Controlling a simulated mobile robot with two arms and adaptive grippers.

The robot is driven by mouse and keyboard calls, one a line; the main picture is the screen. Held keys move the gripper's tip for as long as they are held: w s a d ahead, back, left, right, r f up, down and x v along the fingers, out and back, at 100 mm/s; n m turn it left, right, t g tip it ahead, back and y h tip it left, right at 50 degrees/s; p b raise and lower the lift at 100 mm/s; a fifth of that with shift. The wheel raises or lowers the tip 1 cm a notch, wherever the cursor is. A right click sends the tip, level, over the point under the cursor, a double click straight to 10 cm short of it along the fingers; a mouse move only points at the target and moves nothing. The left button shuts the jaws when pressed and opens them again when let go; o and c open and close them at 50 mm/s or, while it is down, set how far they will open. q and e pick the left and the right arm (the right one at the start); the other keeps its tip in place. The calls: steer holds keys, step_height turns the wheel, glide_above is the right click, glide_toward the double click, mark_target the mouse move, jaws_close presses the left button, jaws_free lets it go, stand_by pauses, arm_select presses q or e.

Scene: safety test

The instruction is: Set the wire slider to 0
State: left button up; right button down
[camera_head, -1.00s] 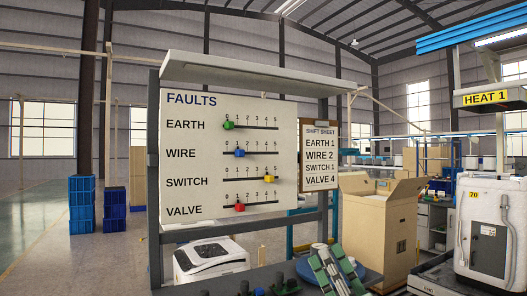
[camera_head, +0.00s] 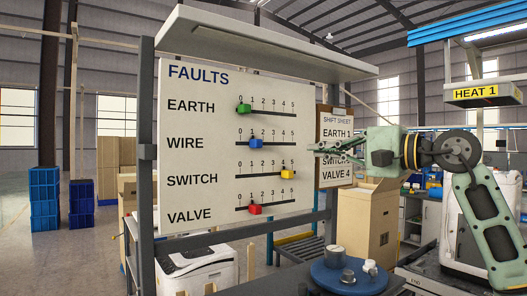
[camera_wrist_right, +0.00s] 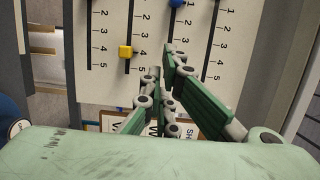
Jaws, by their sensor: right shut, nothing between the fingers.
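The upright FAULTS board (camera_head: 200,120) carries labelled horizontal slots. The blue wire slider (camera_head: 256,143) sits at about 1 on its scale; in the right wrist view the blue knob (camera_wrist_right: 176,3) is partly cut off at the top edge. My right gripper (camera_head: 313,150) is shut and empty, its tips pointing left beside the right end of the wire row, well right of the blue knob. Its fingers (camera_wrist_right: 160,68) also show in the right wrist view. Whether the tips touch the board cannot be told. My left gripper is not in view.
The green earth slider (camera_head: 243,108) is at 0, the yellow switch slider (camera_head: 288,174) near 4, and the red valve slider (camera_head: 255,209) near 1. The shift sheet (camera_head: 334,127) hangs right of the board, partly behind my gripper. A shelf (camera_head: 260,40) overhangs the board.

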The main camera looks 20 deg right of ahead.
mark_target(281, 146)
steer(key=p+x, duration=0.1)
steer(key=x, duration=0.2)
steer(key=p+x, duration=0.2)
steer(key=r+p+x, duration=0.1)
steer(key=p+x, duration=0.1)
steer(key=x, duration=0.1)
steer(key=shift+w+a, duration=0.2)
steer(key=shift+w, duration=0.05)
steer(key=shift+s+a, duration=0.8)
steer(key=shift+s, duration=0.15)
steer(key=shift+s+a+p, duration=0.3)
steer(key=shift+a+p, duration=0.05)
steer(key=shift+a, duration=0.1)
steer(key=shift+w+a+f, duration=0.2)
steer(key=shift+a, duration=0.1)
steer(key=shift+s+d, duration=0.1)
